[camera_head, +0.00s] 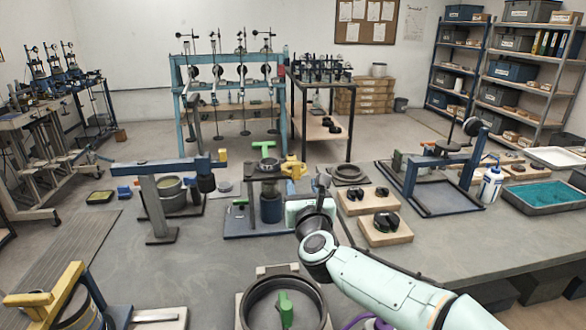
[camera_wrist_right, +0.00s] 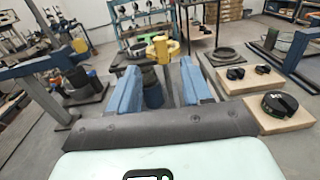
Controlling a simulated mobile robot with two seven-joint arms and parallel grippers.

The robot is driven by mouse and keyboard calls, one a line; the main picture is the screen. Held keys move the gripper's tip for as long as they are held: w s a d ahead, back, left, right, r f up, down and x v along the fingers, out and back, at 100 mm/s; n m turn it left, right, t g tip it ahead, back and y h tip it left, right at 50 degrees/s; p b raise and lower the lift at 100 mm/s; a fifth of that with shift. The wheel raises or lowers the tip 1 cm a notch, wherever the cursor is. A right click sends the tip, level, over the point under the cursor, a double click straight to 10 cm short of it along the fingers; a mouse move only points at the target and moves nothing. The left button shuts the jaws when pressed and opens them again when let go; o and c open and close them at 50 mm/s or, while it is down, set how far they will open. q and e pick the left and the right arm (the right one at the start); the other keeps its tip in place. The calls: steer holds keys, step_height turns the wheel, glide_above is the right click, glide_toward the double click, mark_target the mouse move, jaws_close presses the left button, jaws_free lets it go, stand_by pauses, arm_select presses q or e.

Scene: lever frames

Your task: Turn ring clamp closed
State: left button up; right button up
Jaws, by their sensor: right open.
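A bench fixture with a dark ring-shaped top, a blue cylinder (camera_head: 270,207) and a yellow clamp piece (camera_head: 293,168) stands in the middle of the head view; I take this as the ring clamp. A green T-shaped handle (camera_head: 263,148) shows behind its top. My right gripper (camera_head: 306,205) is close in front of and right of the fixture; its fingers are mostly hidden there. In the right wrist view its two blue fingers (camera_wrist_right: 160,80) are apart, with the yellow clamp piece (camera_wrist_right: 160,48) beyond their gap. I see no contact. My left gripper is not in view.
A black ring with a green tab (camera_head: 284,308) lies at the front. Wooden blocks with black parts (camera_head: 385,228) and a dark ring (camera_head: 348,173) lie to the right. A grey post fixture (camera_head: 155,205) stands left. A blue frame (camera_head: 440,180) stands further right.

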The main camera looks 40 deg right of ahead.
mark_target(297, 167)
arm_select(q)
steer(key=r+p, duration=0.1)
steer(key=p, duration=0.1)
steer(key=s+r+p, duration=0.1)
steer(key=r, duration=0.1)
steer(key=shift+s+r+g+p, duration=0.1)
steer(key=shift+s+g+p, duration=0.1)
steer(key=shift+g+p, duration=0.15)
arm_select(e)
steer(key=x, duration=1.3)
steer(key=shift+r, duration=0.1)
jaws_close()
